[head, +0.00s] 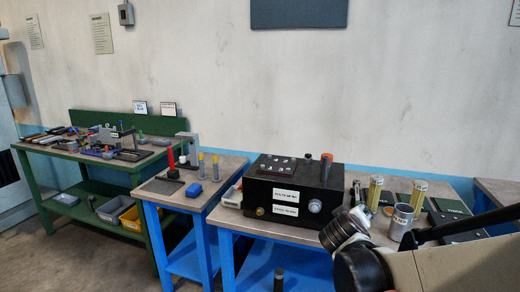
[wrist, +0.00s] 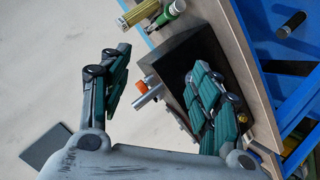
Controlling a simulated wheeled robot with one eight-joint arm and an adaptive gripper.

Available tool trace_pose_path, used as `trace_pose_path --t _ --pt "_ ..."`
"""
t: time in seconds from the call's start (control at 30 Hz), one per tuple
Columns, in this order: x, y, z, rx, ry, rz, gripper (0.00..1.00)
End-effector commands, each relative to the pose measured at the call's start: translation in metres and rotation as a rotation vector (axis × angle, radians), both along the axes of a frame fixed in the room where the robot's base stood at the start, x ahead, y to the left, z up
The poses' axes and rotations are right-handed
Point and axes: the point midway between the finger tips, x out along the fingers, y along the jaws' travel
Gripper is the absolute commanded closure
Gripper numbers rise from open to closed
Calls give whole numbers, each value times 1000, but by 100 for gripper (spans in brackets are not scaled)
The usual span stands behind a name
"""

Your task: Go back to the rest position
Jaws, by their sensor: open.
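My gripper (wrist: 160,88) is open in the wrist view, its two green-padded fingers spread wide with nothing between them. Behind the fingers the wrist view shows the black box (wrist: 185,60), seen tilted. In the head view my arm comes in from the lower right, over the front of the right-hand blue table (head: 240,220). The gripper's fingers cannot be made out there.
The black box (head: 290,185) stands on the right-hand table, with yellow cylinders (head: 375,193) and a metal cup (head: 401,222) near my arm. A small blue table (head: 165,200) and a green bench (head: 100,170) stand left. Grey floor is free at lower left.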

Motion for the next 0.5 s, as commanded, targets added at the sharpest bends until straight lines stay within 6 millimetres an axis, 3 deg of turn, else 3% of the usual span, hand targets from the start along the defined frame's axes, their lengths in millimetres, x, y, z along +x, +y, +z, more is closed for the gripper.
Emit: trace_pose_path --t 0.2,0.5 --pt "-63 -3 9 166 76 -45 43" --pt "-152 11 5 398 180 -81 43"
